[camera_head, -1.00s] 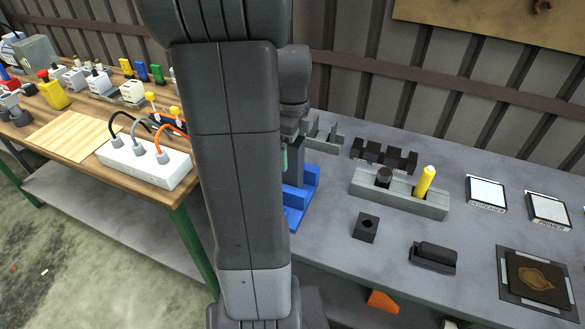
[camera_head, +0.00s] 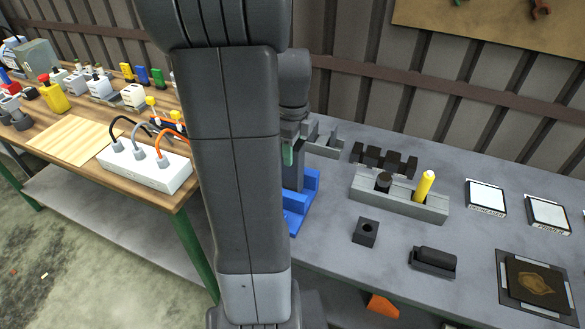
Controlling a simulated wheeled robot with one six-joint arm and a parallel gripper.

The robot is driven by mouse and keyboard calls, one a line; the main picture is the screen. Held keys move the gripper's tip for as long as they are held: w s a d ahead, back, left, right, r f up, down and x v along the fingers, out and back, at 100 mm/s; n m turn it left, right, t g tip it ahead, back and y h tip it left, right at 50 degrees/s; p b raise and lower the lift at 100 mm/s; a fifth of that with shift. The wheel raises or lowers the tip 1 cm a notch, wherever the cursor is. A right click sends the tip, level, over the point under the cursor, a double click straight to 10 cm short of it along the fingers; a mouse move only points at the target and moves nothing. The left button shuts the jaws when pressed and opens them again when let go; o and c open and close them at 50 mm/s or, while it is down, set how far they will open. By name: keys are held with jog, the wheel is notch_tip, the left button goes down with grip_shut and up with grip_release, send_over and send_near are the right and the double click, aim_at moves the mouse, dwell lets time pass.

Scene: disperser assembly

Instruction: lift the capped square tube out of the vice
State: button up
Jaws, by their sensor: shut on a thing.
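The blue vice (camera_head: 304,192) sits on the grey bench, its left part hidden behind my own arm. A dark upright square piece (camera_head: 297,176) stands at the vice, partly covered by my arm; I cannot tell if it is the tube. My gripper (camera_head: 290,150) is above the vice, mostly hidden by the arm. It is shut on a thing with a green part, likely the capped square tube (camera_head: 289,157). The lower end of the tube is hidden, so I cannot tell if it is clear of the jaws.
A grey holder block (camera_head: 400,197) with a black knob and a yellow stick (camera_head: 424,186) stands right of the vice. Black blocks (camera_head: 384,159) are behind it. A small black block (camera_head: 365,231) and a black pad (camera_head: 433,261) lie in front. The wooden table (camera_head: 75,139) is at left.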

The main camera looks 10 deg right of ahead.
jog(key=shift+r+p, duration=2.65)
jog(key=shift+r, duration=0.7)
